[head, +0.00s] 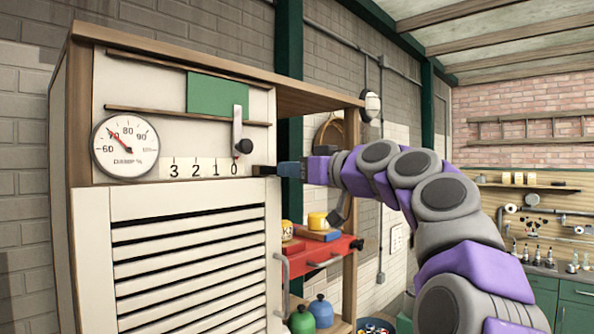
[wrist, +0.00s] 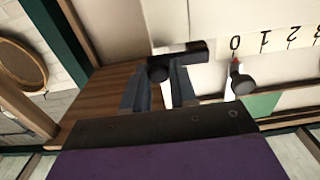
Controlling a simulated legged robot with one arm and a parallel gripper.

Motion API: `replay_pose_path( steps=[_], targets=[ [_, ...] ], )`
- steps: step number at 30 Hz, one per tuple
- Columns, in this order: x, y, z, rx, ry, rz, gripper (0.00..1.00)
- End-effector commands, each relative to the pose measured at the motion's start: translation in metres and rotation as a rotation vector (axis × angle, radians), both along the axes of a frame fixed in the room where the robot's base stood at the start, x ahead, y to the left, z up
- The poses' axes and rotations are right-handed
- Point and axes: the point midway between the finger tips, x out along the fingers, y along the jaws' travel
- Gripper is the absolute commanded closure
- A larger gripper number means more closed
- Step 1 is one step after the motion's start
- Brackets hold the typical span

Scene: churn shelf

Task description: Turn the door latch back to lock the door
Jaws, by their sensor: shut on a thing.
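The door latch (head: 263,171) is a small dark piece at the cabinet's right front edge, just above the louvred door (head: 275,245). The door looks closed. My gripper (head: 284,170) reaches in from the right and meets the latch. In the wrist view, the black latch arm (wrist: 190,53) lies roughly across the picture, and its round knob sits between the fingertips of my gripper (wrist: 158,74). The fingers are shut on the latch. Part of the latch is hidden by the fingers in the head view.
A lever with a black knob (head: 243,147) hangs close above and left of the latch, over the number scale (head: 200,168). A dial gauge (head: 124,147) is further left. A red shelf (head: 325,256) with yellow tins stands right of the door, below my arm.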

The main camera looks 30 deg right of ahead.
Motion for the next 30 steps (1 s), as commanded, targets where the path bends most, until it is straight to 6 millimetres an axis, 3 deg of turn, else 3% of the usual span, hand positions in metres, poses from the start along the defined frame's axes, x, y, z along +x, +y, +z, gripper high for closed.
replay_pose_path(
  steps=[6,19,30],
  targets=[
    [0.000,-0.002,0.000,0.003,0.001,0.005,1.00],
    [0.000,-0.005,-0.003,0.063,0.022,0.003,1.00],
    [-0.002,-0.002,-0.015,0.331,0.118,0.006,1.00]
  ],
)
